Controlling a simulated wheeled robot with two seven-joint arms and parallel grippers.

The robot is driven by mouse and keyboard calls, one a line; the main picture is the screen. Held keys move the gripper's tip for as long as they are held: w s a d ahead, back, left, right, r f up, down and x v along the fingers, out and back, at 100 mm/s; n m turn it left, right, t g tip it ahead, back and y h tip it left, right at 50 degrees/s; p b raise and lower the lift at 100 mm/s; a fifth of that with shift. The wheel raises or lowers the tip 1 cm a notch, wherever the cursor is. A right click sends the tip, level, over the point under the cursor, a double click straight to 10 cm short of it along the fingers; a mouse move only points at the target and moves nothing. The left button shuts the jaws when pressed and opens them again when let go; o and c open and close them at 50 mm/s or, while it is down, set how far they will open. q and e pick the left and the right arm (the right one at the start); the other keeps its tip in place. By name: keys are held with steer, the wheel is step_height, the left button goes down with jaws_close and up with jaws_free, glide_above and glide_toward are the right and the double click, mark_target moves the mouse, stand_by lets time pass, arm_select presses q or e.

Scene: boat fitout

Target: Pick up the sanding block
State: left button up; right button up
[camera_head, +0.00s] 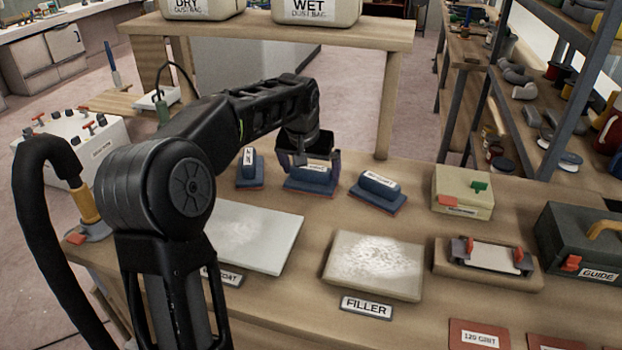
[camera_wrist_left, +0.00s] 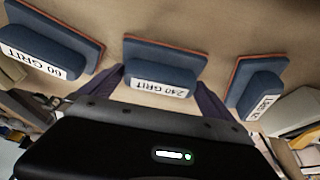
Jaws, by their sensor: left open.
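Three blue sanding blocks with reddish-brown undersides lie in a row on the wooden bench. My left gripper (camera_head: 309,170) is open above the middle sanding block (camera_head: 311,184), one dark finger toward each end of its raised grip. In the left wrist view this block (camera_wrist_left: 160,78), whose label seems to read 240 GRIT, shows between the spread fingers (camera_wrist_left: 160,92); contact cannot be told. Another sanding block (camera_head: 249,173) lies to the left and a third (camera_head: 378,191) to the right. Both outer blocks also show in the wrist view. My right gripper is out of view.
A pale panel (camera_head: 262,236) and a FILLER panel (camera_head: 374,265) lie in front of the blocks. A sander-like tool on a block (camera_head: 487,262), a cream box (camera_head: 462,192) and a dark GUIDE case (camera_head: 580,240) stand right. A raised wooden shelf (camera_head: 385,38) spans behind.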

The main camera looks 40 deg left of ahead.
mark_target(311, 167)
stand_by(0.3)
arm_select(q)
steer(key=c, duration=1.3)
step_height(311, 167, up, 10)
steer(key=shift+r+p, duration=0.1)
steer(key=shift+p, duration=0.65)
